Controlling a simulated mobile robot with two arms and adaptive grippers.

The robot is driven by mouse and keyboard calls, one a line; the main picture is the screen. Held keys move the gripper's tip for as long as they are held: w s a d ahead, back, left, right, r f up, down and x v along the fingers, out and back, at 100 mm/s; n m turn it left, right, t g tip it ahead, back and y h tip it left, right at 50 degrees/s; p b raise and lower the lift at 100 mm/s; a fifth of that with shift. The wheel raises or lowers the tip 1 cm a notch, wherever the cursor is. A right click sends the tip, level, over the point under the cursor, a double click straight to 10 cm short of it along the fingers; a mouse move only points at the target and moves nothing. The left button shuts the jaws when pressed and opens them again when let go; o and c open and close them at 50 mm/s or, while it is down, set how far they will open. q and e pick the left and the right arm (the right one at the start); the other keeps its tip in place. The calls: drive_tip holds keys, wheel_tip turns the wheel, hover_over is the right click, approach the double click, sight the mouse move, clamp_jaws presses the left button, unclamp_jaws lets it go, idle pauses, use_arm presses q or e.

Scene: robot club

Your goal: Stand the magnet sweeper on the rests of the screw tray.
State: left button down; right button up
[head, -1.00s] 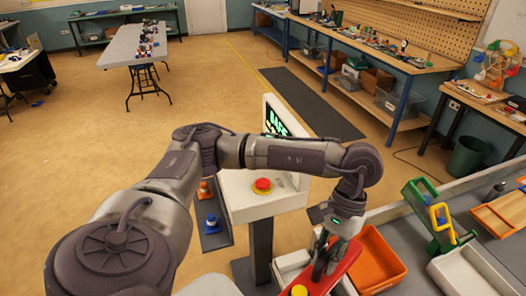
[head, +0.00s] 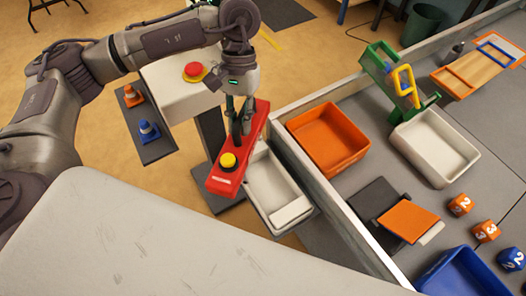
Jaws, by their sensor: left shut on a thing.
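The magnet sweeper (head: 222,180) is a long red bar with a yellow round knob near its front end. My left gripper (head: 241,128) is shut on it at about mid-length, coming down from above. The sweeper points from the lower left to the upper right. A white tray (head: 295,181), which looks like the screw tray, is just right of the sweeper and partly hidden by it. A pale block shows at the tray's near end. I cannot tell whether the sweeper touches the tray. My right gripper is not in view.
A pale raised wall (head: 322,195) runs along the table right of the tray. Beyond it are an orange bin (head: 345,170), a white bin (head: 398,140), a green frame (head: 372,70) and numbered cubes (head: 486,232). A white stand with a red button (head: 194,71) is behind left.

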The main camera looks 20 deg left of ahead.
use_arm(q)
drive_tip(key=w+f+b, duration=0.2)
drive_tip(key=f+b, duration=0.7)
drive_tip(key=w+f+b, duration=0.3)
drive_tip(key=f+b, duration=0.7)
drive_tip(key=shift+a+f, duration=0.15)
drive_tip(key=shift+f, duration=0.15)
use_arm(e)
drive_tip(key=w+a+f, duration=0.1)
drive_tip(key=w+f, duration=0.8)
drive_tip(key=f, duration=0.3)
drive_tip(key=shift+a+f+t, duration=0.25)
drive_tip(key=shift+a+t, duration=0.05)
use_arm(q)
drive_tip(key=shift+r, duration=0.1)
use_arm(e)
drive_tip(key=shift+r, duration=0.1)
